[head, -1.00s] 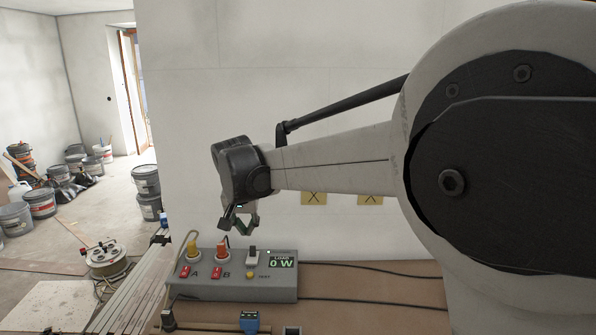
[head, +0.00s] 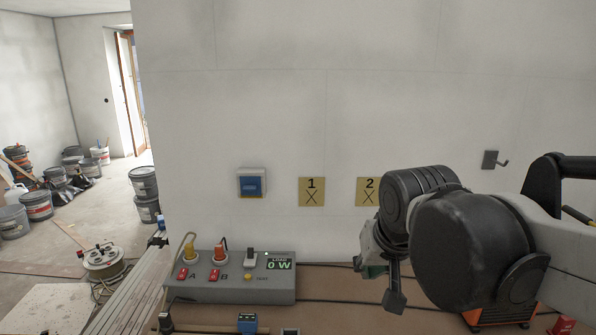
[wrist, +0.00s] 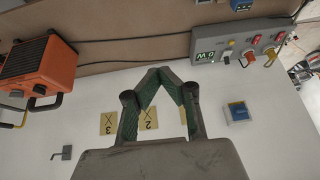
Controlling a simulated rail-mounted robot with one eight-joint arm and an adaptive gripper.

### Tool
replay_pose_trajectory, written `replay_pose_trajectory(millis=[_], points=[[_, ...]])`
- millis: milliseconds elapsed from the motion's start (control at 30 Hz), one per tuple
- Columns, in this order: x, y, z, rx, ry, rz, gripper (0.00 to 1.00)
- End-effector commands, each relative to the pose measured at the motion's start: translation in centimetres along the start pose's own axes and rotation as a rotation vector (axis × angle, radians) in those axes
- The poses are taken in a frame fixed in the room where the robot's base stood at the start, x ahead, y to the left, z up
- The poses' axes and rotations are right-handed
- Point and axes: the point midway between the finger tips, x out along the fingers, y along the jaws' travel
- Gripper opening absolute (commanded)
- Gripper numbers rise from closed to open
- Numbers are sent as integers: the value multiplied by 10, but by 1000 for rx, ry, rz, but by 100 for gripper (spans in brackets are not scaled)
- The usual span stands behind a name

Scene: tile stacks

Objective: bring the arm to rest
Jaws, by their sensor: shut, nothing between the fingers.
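My gripper (head: 386,287) is at the right of the head view, in front of the wall and above the bench, with its fingers pointing down. In the wrist view my gripper (wrist: 153,72) shows its two green-lined fingers meeting at the tips. It is shut and empty, and it touches nothing that I can see. My wrist hides part of the yellow marker labelled 2 (head: 367,192) in the head view.
A grey control box (head: 230,285) with a 0 W display stands on the bench (head: 350,318) at left. A blue switch (head: 251,184), a yellow marker labelled 1 (head: 312,192) and a hook (head: 491,160) are on the wall. An orange heater (wrist: 40,68) stands at right in the head view.

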Motion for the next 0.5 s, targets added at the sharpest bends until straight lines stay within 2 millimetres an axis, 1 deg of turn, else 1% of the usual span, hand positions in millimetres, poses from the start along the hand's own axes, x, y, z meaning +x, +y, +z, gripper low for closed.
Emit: replay_pose_trajectory(millis=[33, 200, 300, 400, 500], points=[[-4, 10, 15, 4, 9, 3, 0], [-10, 37, 60, 2, 41, 15, 0], [-11, 49, 86, 1, 58, 22, 0], [-10, 58, 107, -1, 73, 28, 0], [-8, 64, 122, -4, 83, 34, 0]])
